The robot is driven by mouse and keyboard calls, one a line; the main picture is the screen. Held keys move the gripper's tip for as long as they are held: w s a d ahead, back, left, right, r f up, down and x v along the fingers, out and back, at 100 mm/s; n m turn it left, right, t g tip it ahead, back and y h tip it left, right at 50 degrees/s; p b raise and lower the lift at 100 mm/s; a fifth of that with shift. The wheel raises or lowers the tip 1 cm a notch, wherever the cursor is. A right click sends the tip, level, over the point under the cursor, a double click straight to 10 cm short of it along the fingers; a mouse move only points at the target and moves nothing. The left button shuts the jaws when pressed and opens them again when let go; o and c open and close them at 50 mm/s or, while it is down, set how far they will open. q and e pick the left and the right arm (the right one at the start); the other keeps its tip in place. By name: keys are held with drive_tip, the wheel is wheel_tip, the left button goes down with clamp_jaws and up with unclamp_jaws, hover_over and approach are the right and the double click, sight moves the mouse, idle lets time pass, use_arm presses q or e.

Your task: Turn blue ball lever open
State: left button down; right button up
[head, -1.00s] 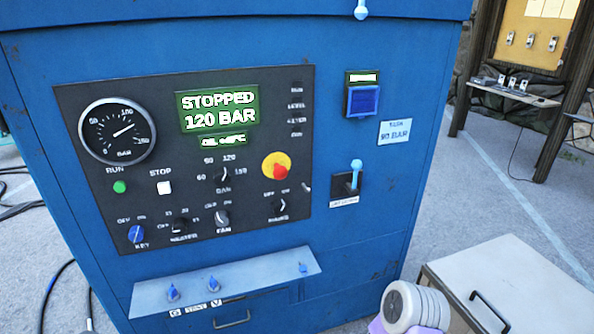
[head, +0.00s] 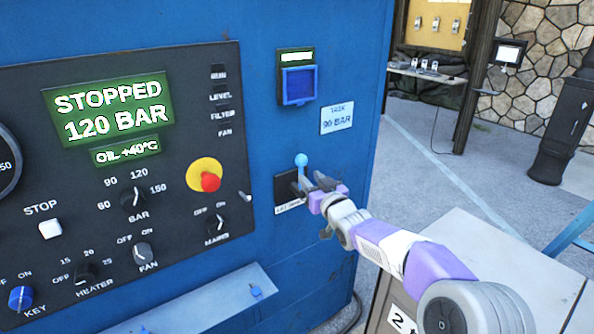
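The lever with a light blue ball (head: 301,160) stands upright on a small black plate (head: 285,186) on the front of the blue cabinet. My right gripper (head: 311,183) is at the lever, just below and to the right of the ball. Its dark fingers look spread apart, and the lower part of the lever is partly hidden by them. I cannot tell whether they touch the stem. My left gripper is out of view.
The black control panel (head: 225,130) reads STOPPED, 120 BAR, with a red stop button (head: 210,181) left of the lever. A blue-framed box (head: 298,85) and a task label (head: 337,117) are above. A grey-topped cabinet (head: 510,265) stands at lower right.

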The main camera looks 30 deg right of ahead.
sight(302, 171)
drive_tip(key=shift+w+d+f, duration=0.1)
drive_tip(key=shift+w+d, duration=0.1)
drive_tip(key=shift+w, duration=1.55)
drive_tip(key=shift+w+d, duration=0.15)
drive_tip(key=shift+w, duration=1.55)
drive_tip(key=shift+c, duration=0.2)
clamp_jaws()
